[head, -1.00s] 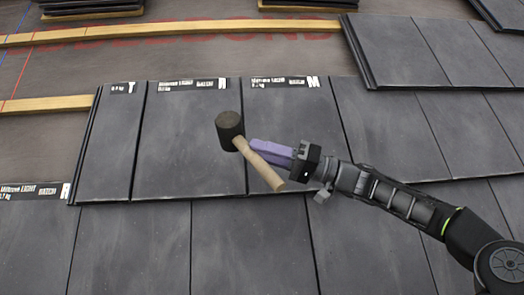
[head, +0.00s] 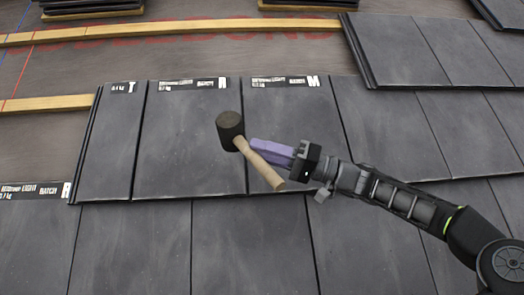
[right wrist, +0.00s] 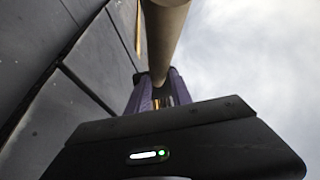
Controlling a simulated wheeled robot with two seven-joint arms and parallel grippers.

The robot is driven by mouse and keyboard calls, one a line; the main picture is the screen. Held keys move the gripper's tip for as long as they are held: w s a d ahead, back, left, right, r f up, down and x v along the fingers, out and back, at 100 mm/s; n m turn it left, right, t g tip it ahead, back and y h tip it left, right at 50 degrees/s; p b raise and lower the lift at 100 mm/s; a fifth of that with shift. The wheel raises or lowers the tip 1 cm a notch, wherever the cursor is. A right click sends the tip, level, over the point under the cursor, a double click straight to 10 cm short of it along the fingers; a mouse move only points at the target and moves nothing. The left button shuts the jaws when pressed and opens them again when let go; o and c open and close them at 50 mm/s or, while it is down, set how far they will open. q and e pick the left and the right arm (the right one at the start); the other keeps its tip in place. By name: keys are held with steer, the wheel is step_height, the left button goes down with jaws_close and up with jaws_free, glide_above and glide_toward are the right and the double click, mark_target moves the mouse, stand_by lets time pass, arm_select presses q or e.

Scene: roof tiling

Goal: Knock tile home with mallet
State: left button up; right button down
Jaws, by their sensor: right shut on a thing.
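The mallet has a dark round head (head: 230,130) and a pale wooden handle (head: 264,172). My right gripper (head: 262,150), with purple fingers, is shut on the handle; the handle also shows between the fingers in the right wrist view (right wrist: 163,45). In the head view the mallet head appears over the upper right part of a grey tile (head: 185,150), near its joint with the tile to the right (head: 290,115). I cannot tell whether it touches. A narrower tile (head: 110,150) lies at the left end of this course. My left gripper is not in view.
Wooden battens (head: 40,105) run across brown underlay (head: 190,60) above and left of the tiles. Stacked tiles (head: 90,8) stand at the top edge. A higher tile course (head: 400,50) lies at the upper right. A lower course (head: 240,245) runs along the front.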

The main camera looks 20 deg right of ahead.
steer(key=shift+s+r, duration=0.15)
steer(key=shift+s, duration=0.05)
stand_by(0.5)
steer(key=f+b, duration=0.1)
steer(key=w+f+b, duration=0.1)
steer(key=f, duration=0.1)
steer(key=w+f+b, duration=0.1)
steer(key=f, duration=0.1)
steer(key=shift+w+d, duration=0.25)
steer(key=shift+d, duration=0.05)
steer(key=shift+w+d+f, duration=0.15)
steer(key=shift+w, duration=0.2)
steer(key=shift+s+p, duration=0.15)
steer(key=shift+p, duration=0.15)
steer(key=s+a+r+p, duration=0.1)
steer(key=s+r+p, duration=0.2)
steer(key=r, duration=0.5)
steer(key=shift+s+a+p, duration=0.15)
steer(key=shift+s+p, duration=0.15)
steer(key=shift+s, duration=0.4)
